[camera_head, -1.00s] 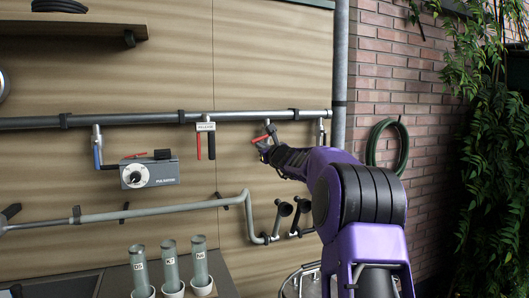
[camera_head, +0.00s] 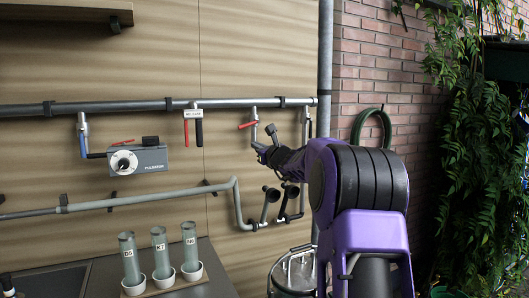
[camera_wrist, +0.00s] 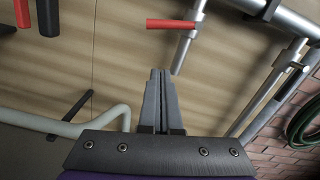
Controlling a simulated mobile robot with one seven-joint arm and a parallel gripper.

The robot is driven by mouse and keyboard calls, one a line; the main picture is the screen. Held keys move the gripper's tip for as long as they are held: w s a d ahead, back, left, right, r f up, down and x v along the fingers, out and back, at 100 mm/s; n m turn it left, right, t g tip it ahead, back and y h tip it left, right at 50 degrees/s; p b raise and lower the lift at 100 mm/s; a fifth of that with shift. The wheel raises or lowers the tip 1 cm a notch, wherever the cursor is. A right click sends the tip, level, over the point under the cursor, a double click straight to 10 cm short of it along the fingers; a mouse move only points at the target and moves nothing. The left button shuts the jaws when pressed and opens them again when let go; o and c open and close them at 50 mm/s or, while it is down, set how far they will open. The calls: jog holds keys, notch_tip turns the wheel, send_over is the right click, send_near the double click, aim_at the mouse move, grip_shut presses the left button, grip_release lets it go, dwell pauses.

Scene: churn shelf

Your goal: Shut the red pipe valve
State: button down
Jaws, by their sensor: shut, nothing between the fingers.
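The red valve handle (camera_head: 247,125) sticks out to the left from a short vertical pipe below the long grey pipe. In the wrist view the red handle (camera_wrist: 173,24) lies crosswise to that short pipe (camera_wrist: 188,40), beyond my fingertips. My gripper (camera_head: 271,130) is to the right of and slightly below the handle in the head view. In the wrist view my gripper (camera_wrist: 160,72) has its two grey fingers together, empty, with a visible gap between them and the handle.
A labelled valve with red and black hanging handles (camera_head: 193,132) is to the left. Farther left is the grey pulsator box (camera_head: 138,160) with another red lever (camera_head: 122,142). A lower pipe (camera_head: 140,199) runs beneath. A green hose (camera_head: 372,130) hangs on the brick wall.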

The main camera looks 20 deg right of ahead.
jog(key=s, duration=0.6)
jog(key=shift+f, duration=0.15)
